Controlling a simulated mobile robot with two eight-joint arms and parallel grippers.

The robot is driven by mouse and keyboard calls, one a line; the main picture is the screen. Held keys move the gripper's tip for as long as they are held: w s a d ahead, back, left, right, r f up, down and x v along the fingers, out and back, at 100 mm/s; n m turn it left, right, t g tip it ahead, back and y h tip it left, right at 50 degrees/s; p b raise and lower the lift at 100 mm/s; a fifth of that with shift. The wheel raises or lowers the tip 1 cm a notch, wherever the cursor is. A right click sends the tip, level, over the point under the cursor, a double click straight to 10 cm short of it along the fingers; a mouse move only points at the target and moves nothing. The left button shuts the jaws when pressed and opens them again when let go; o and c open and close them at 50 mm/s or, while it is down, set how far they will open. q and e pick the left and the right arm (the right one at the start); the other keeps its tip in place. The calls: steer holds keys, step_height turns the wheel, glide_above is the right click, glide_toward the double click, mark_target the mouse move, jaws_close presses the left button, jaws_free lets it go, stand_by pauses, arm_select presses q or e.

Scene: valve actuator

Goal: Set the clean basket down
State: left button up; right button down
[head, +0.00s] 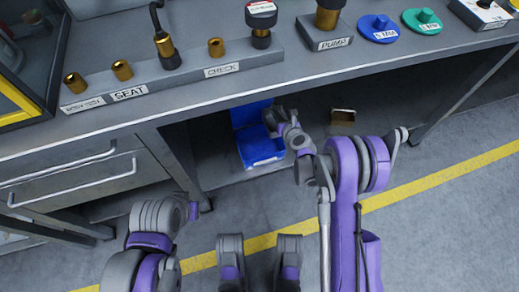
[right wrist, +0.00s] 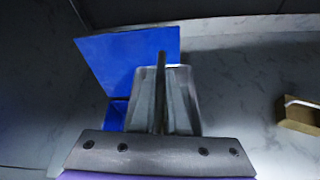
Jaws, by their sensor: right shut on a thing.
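My right gripper (head: 283,124) reaches under the workbench, beside the blue bin (head: 259,150). In the right wrist view, my right gripper (right wrist: 163,100) is shut on a thin dark upright piece. The blue bin, with a raised blue panel (right wrist: 125,58), is just behind and left of the fingers. I cannot tell whether the held thing touches the floor or shelf. My left arm is low at the left; its gripper does not show.
A small brown open box (head: 342,122) stands to the right under the bench; it also shows in the right wrist view (right wrist: 298,117). The bench top (head: 200,95) overhangs the area. Bare surface lies between bin and box. Drawers (head: 75,172) stand at left.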

mark_target(266, 124)
steer(key=a+f, duration=0.1)
steer(key=f, duration=0.1)
steer(key=a+f, duration=0.1)
steer(key=f, duration=0.1)
steer(key=a+f, duration=0.2)
steer(key=shift+s+f, duration=0.15)
steer(key=shift+f, duration=0.15)
step_height(266, 124, down, 10)
steer(key=b, duration=0.2)
steer(key=shift+r, duration=0.15)
steer(key=shift+f+b, duration=0.4)
steer(key=shift+f, duration=0.15)
steer(key=c, duration=0.9)
jaws_free()
